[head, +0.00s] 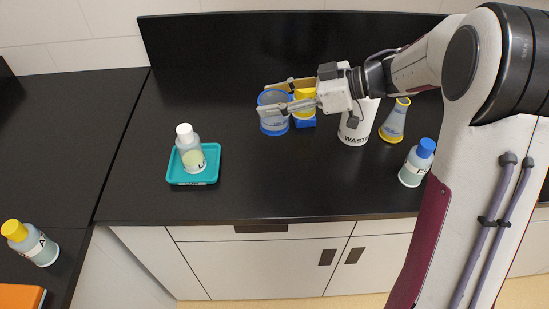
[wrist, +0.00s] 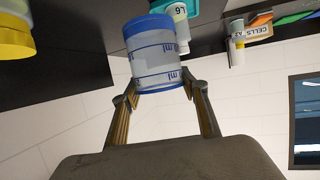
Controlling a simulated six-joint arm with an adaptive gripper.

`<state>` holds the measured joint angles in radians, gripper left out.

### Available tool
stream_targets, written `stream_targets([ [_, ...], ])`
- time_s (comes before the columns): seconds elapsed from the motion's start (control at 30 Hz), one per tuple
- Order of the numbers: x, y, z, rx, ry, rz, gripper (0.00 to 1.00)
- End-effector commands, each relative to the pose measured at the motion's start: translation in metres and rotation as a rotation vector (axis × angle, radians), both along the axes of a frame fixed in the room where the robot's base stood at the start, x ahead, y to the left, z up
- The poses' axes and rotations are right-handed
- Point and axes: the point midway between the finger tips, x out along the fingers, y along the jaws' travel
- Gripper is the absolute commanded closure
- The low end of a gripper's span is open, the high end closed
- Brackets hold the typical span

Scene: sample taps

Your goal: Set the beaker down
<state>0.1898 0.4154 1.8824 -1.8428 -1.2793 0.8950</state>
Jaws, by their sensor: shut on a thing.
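The beaker (head: 273,122) is clear with a blue rim, a blue base and blue markings. In the head view it is over the back middle of the black counter. My gripper (head: 267,99) is shut on the beaker, one finger on each side. In the wrist view the beaker (wrist: 157,55) sits between the fingertips (wrist: 160,88). It looks upright in the head view. I cannot tell whether its base touches the counter.
Close right of the beaker is a yellow-topped item (head: 305,98) on a blue base. Further right stand a white waste container (head: 356,125), a yellow-based flask (head: 394,123) and a blue-capped bottle (head: 416,165). A teal tray (head: 208,178) holds a white-capped bottle (head: 190,148). The counter's front middle is clear.

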Motion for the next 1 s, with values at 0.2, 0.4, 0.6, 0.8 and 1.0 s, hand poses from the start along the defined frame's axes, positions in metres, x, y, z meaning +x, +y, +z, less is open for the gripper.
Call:
stream_targets([
  [0.2, 0.000, 0.000, -0.018, 0.000, 0.001, 0.000, 0.73],
  [0.4, 0.000, 0.000, -0.018, 0.000, 0.000, 0.000, 0.73],
  [0.6, 0.000, 0.000, -0.020, 0.000, 0.000, 0.000, 0.73],
  [0.8, 0.000, 0.000, -0.036, 0.001, 0.003, 0.000, 0.73],
  [1.0, 0.000, 0.000, -0.064, 0.001, 0.003, 0.000, 0.73],
])
